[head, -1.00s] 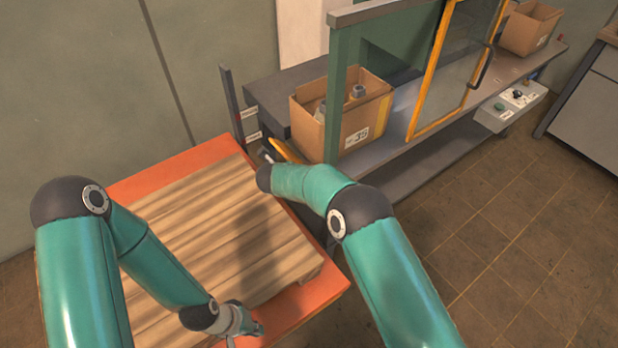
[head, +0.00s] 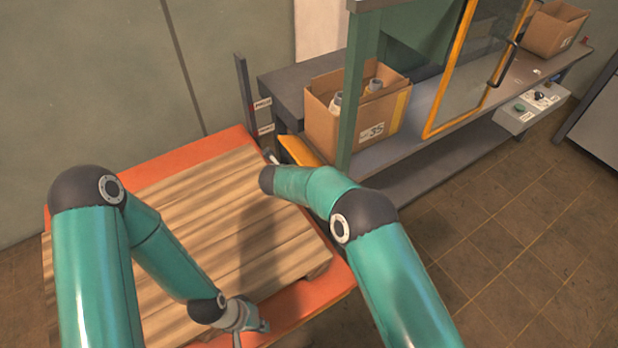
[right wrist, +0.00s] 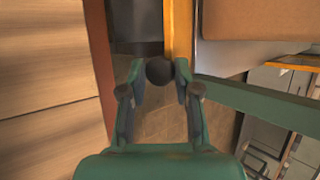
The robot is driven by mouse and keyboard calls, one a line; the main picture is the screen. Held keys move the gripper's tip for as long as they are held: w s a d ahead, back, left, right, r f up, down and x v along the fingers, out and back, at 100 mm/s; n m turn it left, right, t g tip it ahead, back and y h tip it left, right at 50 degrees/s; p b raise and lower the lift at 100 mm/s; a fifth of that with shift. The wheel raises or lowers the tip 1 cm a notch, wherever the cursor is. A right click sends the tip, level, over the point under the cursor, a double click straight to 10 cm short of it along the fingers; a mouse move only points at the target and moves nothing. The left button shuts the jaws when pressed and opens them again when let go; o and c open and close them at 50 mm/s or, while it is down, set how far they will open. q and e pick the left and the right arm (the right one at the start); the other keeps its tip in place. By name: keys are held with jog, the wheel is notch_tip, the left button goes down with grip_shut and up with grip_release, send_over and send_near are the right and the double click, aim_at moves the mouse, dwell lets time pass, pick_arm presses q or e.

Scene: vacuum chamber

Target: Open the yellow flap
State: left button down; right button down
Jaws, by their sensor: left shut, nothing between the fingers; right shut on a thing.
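The yellow flap (head: 300,150) is at the left end of the grey bench, beside a cardboard box. It shows only as a small yellow panel, partly hidden by my right wrist. In the right wrist view it is a narrow yellow strip (right wrist: 179,30) at the top, seen nearly edge-on. A dark round knob (right wrist: 160,71) sits beside its lower end. My right gripper (right wrist: 160,76) is shut on this knob, one finger on each side. In the head view its fingers are mostly hidden. My left gripper (head: 250,326) is shut and empty above the pallet's near edge.
An orange-edged pallet (head: 165,162) with wooden slats lies below my arms. The cardboard box (head: 335,128) holds bottle-like things. A green post (head: 352,90) and a yellow-framed glass door (head: 452,85) stand on the bench (head: 420,135).

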jog(key=c, duration=0.8)
grip_release()
jog(key=shift+s+r, duration=0.1)
